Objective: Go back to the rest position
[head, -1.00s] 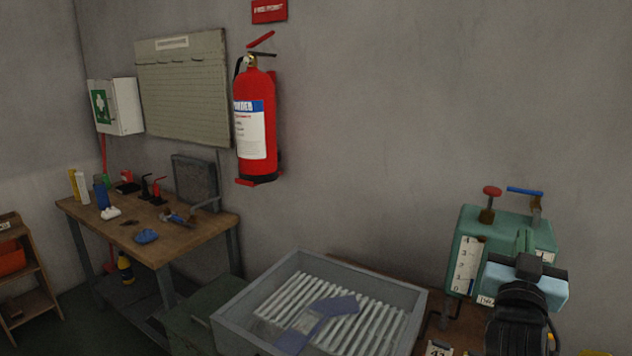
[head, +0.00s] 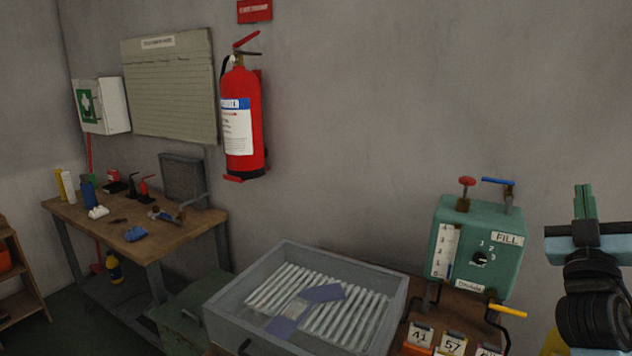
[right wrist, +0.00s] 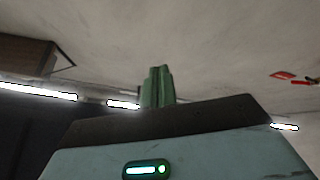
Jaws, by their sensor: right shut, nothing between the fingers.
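My right gripper (head: 584,203) is at the right edge of the head view, raised with its green fingers pointing up. The fingers are together and nothing is between them; they also show in the right wrist view (right wrist: 157,87). It is to the right of the green fill box (head: 478,245) and apart from it. My left gripper is out of view.
A grey tray (head: 215,315) with white ribs and a blue-grey sock-like piece (head: 322,293) stands in front. Numbered tags (head: 453,342) stand below the fill box. A wooden workbench (head: 120,238) is at the left. A red fire extinguisher (head: 243,120) hangs on the wall.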

